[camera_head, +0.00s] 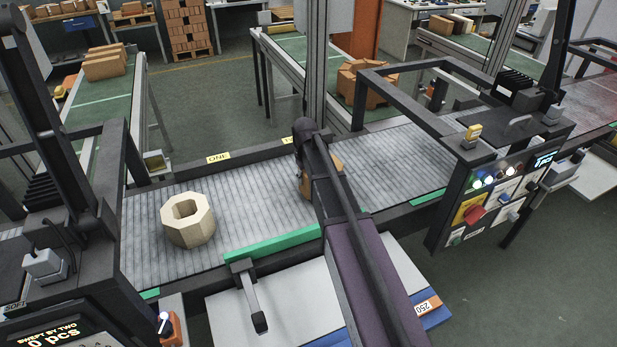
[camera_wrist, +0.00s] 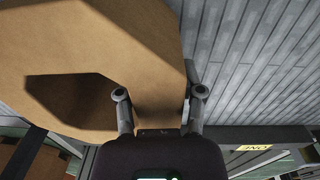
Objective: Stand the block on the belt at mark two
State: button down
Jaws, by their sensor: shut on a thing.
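My gripper (camera_head: 304,172) is over the middle of the belt (camera_head: 255,190), mostly hidden behind my own arm in the head view. It is shut on a tan block (camera_wrist: 120,50), which fills much of the wrist view and has a dark angular hole. In the wrist view the fingers (camera_wrist: 160,96) straddle part of the block beside that hole. A yellow label (camera_head: 289,140), partly hidden, is on the belt's far rail near my gripper.
A pale octagonal block with a hole (camera_head: 188,222) is on the belt to the left. A green strip (camera_head: 272,243) runs along the near edge. A dark frame (camera_head: 432,70) spans the belt's right part.

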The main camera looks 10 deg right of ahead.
jog(key=shift+f+b, duration=0.45)
jog(key=shift+f, duration=0.25)
jog(key=shift+f, duration=0.1)
jog(key=shift+c, duration=1.1)
grip_release()
notch_tip(320, 180, up, 12)
jog(key=p, duration=1.2)
jog(key=shift+s+a, duration=0.1)
jog(key=shift+a, duration=0.05)
jog(key=shift+s, duration=0.15)
jog(key=s+d+m, duration=0.1)
jog(key=s+m, duration=0.2)
jog(key=s, duration=1.9)
